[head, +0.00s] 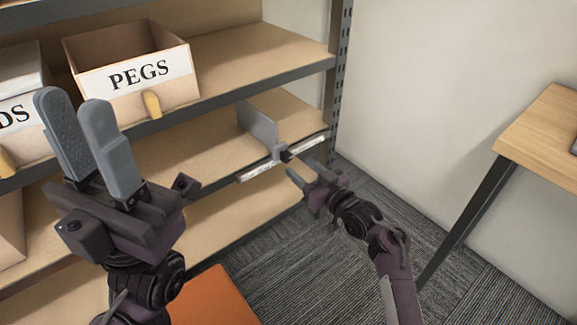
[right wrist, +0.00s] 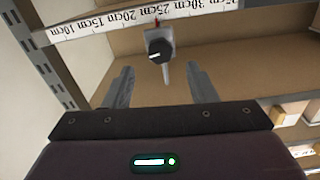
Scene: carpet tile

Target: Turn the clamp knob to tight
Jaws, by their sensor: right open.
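The clamp knob (right wrist: 160,51) is a small black knob with a white mark, on a grey clamp body (right wrist: 167,74) in the right wrist view. In the head view the knob (head: 285,156) sits at the shelf's front edge, below a grey upright divider plate (head: 259,125). My right gripper (right wrist: 160,75) is open and empty, its fingers spread to either side and short of the knob. In the head view my right gripper (head: 304,171) is just in front of the knob, with a gap. My left gripper (head: 73,102) is raised, open and empty, far to the left.
A white scale strip (right wrist: 95,27) with centimetre marks runs along the shelf edge. A PEGS bin (head: 180,88) stands on the upper shelf. A metal shelf post (head: 339,70) is right of the clamp. A wooden table (head: 545,135) stands at the right. Carpet is open between.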

